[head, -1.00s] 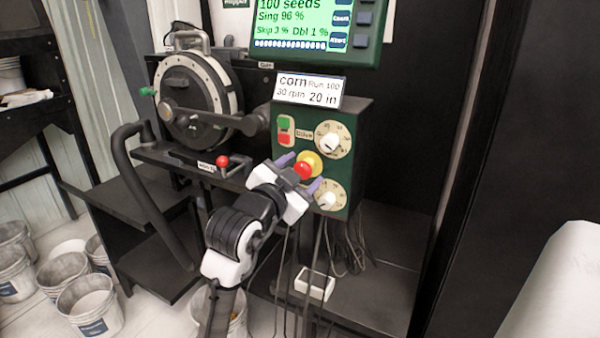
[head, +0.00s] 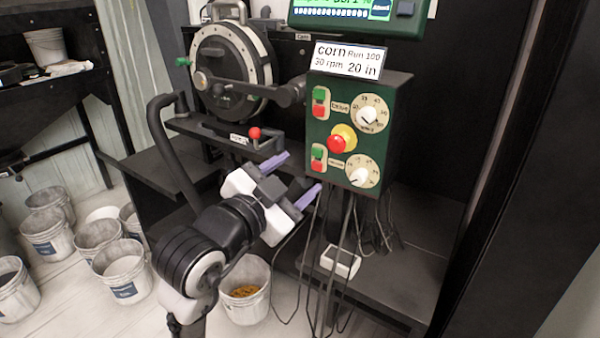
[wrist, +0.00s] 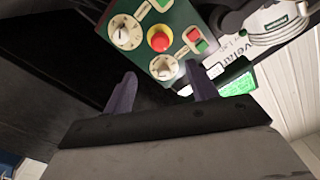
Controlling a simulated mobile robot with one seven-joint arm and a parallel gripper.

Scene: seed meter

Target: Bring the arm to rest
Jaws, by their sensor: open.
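My gripper (head: 299,178) is open and empty, its two purple fingers apart. In the head view it is below and left of the green control box (head: 336,118), in front of the dark stand. The wrist view shows both fingers (wrist: 162,92) pointing towards the box's face (wrist: 184,18), with a gap between. The red emergency button (head: 337,144) on its yellow collar shows beyond the fingertips. My arm reaches up from the bottom of the head view, bent at the elbow.
The seed meter disc (head: 222,68) and a red-knobbed lever (head: 254,133) are up and left. A curved black hose (head: 170,140) runs beside my arm. Cables (head: 330,250) hang below the box. A bucket with yellow grain (head: 247,300) and several other buckets stand on the floor.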

